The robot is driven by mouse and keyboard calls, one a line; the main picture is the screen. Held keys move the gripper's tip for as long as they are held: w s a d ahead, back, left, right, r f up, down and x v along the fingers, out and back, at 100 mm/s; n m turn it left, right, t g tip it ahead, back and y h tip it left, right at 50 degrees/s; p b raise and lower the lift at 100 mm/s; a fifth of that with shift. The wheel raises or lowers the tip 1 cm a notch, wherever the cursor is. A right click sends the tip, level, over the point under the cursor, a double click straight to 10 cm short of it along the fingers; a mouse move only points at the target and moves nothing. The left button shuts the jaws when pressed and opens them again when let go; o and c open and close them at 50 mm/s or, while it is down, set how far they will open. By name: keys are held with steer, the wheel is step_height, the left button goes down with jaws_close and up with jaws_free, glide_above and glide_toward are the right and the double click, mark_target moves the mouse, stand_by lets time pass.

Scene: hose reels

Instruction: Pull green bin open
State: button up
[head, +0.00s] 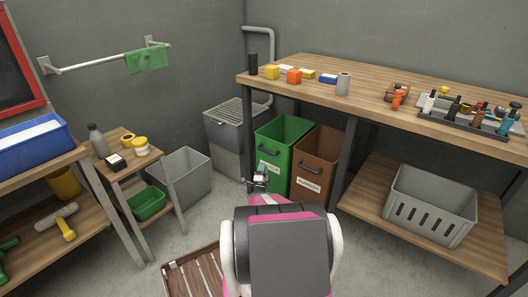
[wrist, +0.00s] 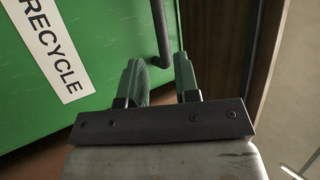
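The green bin (head: 283,134) stands under the workbench, beside a brown bin. In the wrist view its green front (wrist: 100,45) fills the upper left, with a white RECYCLE label (wrist: 48,45). Its dark handle (wrist: 162,35) runs down from the top edge and also shows in the head view (head: 268,151). My gripper (head: 261,174) is in front of the bin, near the handle. In the wrist view my gripper (wrist: 159,68) is open, and the handle's end appears in line with the gap between the two fingers. I cannot tell whether they touch.
The brown bin (head: 317,162) is directly right of the green one. A grey vented unit (head: 229,132) stands to the left. The workbench top (head: 372,90) is above, with its leg (head: 344,160) right of the brown bin. A slatted wooden crate (head: 193,274) lies on the floor at front left.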

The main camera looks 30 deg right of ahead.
mark_target(266, 151)
steer(key=x, duration=1)
jaws_close()
